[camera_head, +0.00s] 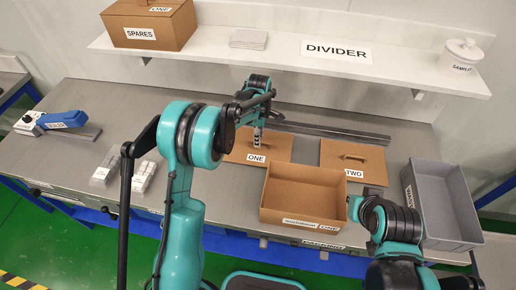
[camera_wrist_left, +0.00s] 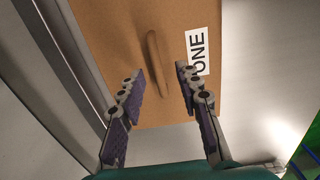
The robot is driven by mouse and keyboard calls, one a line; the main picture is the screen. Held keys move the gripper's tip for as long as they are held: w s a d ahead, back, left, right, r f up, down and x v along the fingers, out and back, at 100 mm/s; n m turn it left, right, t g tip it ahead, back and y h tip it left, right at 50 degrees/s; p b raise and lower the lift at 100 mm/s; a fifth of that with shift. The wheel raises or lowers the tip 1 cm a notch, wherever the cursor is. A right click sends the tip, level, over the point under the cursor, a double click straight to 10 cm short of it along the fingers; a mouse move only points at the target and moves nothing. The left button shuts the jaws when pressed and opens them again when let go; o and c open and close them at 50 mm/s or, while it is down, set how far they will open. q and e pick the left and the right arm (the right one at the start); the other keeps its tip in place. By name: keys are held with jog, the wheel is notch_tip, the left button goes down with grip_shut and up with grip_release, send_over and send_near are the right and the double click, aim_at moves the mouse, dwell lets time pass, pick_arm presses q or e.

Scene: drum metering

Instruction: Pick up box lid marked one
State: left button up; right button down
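The box lid marked ONE (camera_head: 275,147) is a flat brown board lying on the grey table in the head view, label at its front edge. In the left wrist view the same lid (camera_wrist_left: 110,45) shows a raised handle (camera_wrist_left: 157,64) and the ONE label beside it. My left gripper (camera_wrist_left: 155,95) is open and empty, its two fingers on either side of the handle's near end and apart from it. In the head view the left gripper (camera_head: 257,137) is over the lid and hides part of it, including the handle. My right arm is at the lower right; its fingertips are not visible.
The lid marked TWO (camera_head: 345,170) lies to the right. An open brown box (camera_head: 305,190) stands in front, with a grey bin (camera_head: 445,205) at right. A dark rail (camera_head: 330,132) runs behind the lids. A shelf (camera_head: 290,55) with a SPARES box (camera_head: 150,25) is above.

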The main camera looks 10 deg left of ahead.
aim_at(275, 146)
pick_arm(q)
notch_tip(275, 146, down, 4)
jog(key=shift+w+r+b, duration=0.15)
jog(key=shift+r+b, duration=0.05)
jog(key=shift+b, duration=0.15)
grip_shut()
jog(key=shift+r, duration=0.15)
